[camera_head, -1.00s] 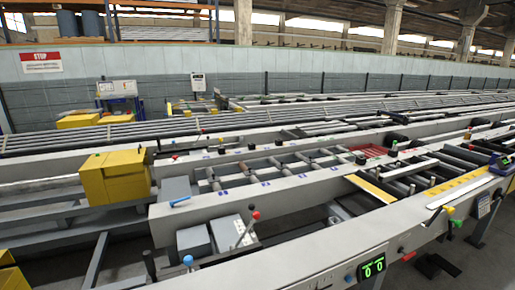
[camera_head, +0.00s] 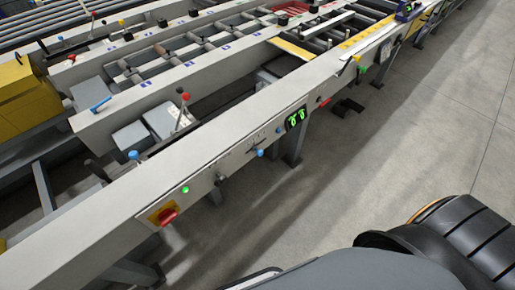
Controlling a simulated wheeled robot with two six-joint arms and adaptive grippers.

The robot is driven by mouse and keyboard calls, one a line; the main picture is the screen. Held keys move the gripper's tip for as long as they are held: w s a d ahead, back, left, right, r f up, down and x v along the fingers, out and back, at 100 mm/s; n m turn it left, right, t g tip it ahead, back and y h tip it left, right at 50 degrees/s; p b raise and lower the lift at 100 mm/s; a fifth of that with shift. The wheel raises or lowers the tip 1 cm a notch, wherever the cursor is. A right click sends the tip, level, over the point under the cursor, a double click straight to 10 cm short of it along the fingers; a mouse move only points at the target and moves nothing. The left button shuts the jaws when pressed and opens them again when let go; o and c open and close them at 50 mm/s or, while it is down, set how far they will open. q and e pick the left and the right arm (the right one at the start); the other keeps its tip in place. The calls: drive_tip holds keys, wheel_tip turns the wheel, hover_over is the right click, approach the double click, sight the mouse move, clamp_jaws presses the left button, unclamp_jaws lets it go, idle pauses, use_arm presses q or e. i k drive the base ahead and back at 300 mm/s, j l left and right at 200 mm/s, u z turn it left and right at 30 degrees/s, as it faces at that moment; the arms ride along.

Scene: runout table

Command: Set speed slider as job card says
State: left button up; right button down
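The long grey runout table (camera_head: 110,210) runs diagonally from lower left to upper right. On its front face is a black display (camera_head: 296,119) with green digits. Left of it are a blue knob (camera_head: 260,152) and small dark controls with faint marks (camera_head: 252,142); I cannot tell whether one is the speed slider. A small framed panel (camera_head: 385,51) hangs farther along the front face; I cannot tell whether it is the job card, and no text is readable. Neither gripper is in view.
A red button on a yellow plate (camera_head: 165,214), a green button (camera_head: 185,189) and a small lever (camera_head: 219,180) are on the near front face. A red-topped lever (camera_head: 184,106) stands behind the rail. Bare concrete floor (camera_head: 430,130) lies to the right.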

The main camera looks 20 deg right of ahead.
sight(260, 152)
drive_tip(key=l+z, duration=0.4)
drive_tip(key=i+l+z, duration=0.15)
drive_tip(key=l+z, duration=0.25)
drive_tip(key=i+l+z, duration=0.15)
drive_tip(key=l+z, duration=0.2)
drive_tip(key=i+l, duration=0.2)
drive_tip(key=l, duration=0.15)
drive_tip(key=i+l, duration=0.15)
drive_tip(key=l, duration=0.25)
drive_tip(key=i+l+z, duration=0.1)
drive_tip(key=l, duration=0.25)
drive_tip(key=i+u, duration=0.1)
drive_tip(key=u, duration=2.1)
